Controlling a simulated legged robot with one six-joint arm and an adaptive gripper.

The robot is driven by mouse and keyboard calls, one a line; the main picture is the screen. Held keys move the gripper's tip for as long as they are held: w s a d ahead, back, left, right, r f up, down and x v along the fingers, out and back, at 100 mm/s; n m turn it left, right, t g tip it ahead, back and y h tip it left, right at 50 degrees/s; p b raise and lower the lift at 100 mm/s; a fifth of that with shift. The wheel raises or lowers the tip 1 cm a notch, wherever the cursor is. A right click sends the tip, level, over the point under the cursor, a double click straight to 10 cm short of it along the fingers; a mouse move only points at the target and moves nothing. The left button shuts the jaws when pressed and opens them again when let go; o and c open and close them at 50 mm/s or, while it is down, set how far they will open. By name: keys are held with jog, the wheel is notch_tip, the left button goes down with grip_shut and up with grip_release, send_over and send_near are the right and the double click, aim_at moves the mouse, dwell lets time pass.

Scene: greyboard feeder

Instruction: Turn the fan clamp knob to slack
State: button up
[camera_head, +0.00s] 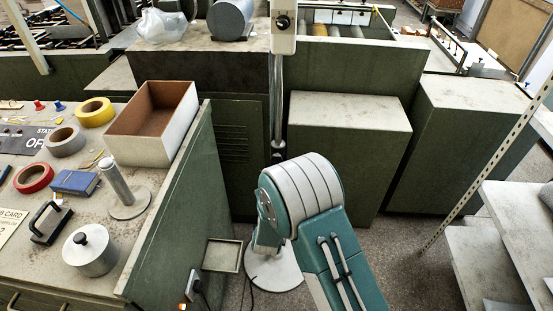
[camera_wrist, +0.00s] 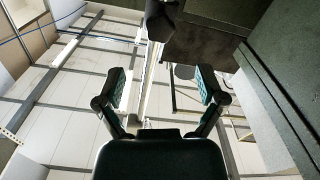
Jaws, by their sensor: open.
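A small round black knob (camera_head: 283,21) sits on the front of a pale upright housing (camera_head: 284,40) at the top centre of the head view. A thin metal pole (camera_head: 278,105) carries this housing. The knob's setting is too small to read. My gripper (camera_wrist: 162,87) shows in the wrist view with its two fingers wide apart and nothing between them. In the head view my teal and white arm rises at bottom centre, in front of the lower pole, and my gripper is hidden. I cannot make out the knob in the wrist view.
A left bench holds an open box (camera_head: 160,152), tape rolls, a blue box (camera_head: 75,182) and a lidded pot (camera_head: 90,250). Green cabinets (camera_head: 345,150) stand behind the pole. Pale shelves (camera_head: 500,240) and a perforated post (camera_head: 490,175) are at right. Floor shows between.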

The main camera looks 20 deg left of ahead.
aim_at(276, 161)
jog(key=x, duration=1)
jog(key=shift+w+a, duration=0.15)
jog(key=shift+c, duration=0.3)
jog(key=c, duration=1.1)
